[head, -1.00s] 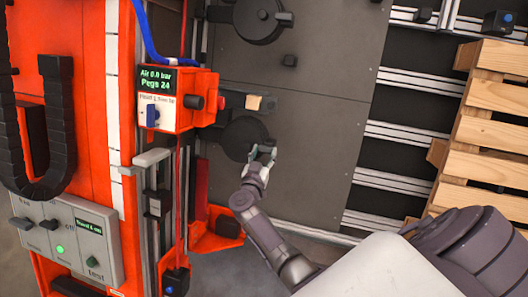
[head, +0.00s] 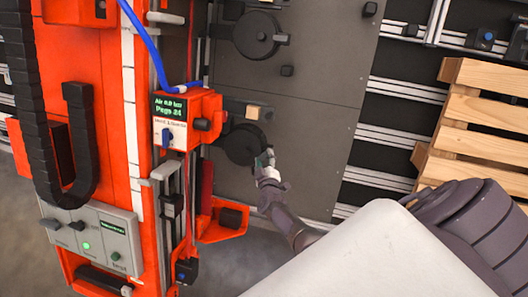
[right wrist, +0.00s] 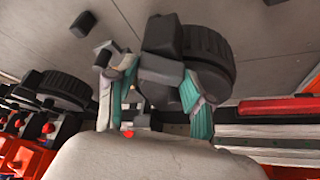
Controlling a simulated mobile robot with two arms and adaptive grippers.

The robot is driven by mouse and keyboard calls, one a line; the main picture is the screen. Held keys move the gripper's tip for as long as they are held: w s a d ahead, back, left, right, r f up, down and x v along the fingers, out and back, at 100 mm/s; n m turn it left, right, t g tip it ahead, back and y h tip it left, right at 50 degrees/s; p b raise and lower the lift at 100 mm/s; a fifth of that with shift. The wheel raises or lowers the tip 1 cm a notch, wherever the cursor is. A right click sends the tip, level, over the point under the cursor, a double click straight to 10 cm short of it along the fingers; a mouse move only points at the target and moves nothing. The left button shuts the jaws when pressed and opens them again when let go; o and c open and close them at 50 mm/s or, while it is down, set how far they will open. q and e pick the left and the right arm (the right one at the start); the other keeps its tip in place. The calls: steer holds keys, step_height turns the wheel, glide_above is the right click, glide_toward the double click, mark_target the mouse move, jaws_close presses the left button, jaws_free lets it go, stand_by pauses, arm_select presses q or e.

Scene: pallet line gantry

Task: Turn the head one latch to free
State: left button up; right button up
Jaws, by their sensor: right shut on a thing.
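A round black knob (head: 242,145) with a ridged rim sits on the grey plate, beside the orange head box (head: 195,105). My right gripper (head: 265,165) is at the knob's lower right edge. In the right wrist view, its teal-padded fingers (right wrist: 150,85) straddle a dark block-shaped lever (right wrist: 160,72) projecting from the knob (right wrist: 208,58), and are shut on it. The fingers hide part of the lever, and the knob's turn angle is hard to read. A blue switch (head: 167,137) is on the head box front. My left gripper is out of view.
Another round black knob (head: 257,34) sits higher on the grey plate (head: 320,100). A small wood-coloured block (head: 252,113) is just above the held knob. A control panel (head: 95,238) is at lower left. A wooden pallet (head: 480,120) stands at right beyond metal rails.

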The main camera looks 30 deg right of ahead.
steer(key=n+p, duration=0.1)
steer(key=n+y+p, duration=0.1)
steer(key=n, duration=0.1)
steer(key=n+y+p, duration=0.1)
steer(key=n+p, duration=0.1)
steer(key=shift+d+r+g, duration=0.15)
steer(key=shift+r+g, duration=0.2)
steer(key=shift+g, duration=0.05)
steer(key=shift+f+n+g+y+p, duration=0.1)
steer(key=shift+n+g+y+p, duration=0.55)
steer(key=shift+n+p, duration=0.7)
steer(key=shift+n, duration=0.45)
steer(key=o, duration=0.9)
steer(key=shift+f, duration=0.1)
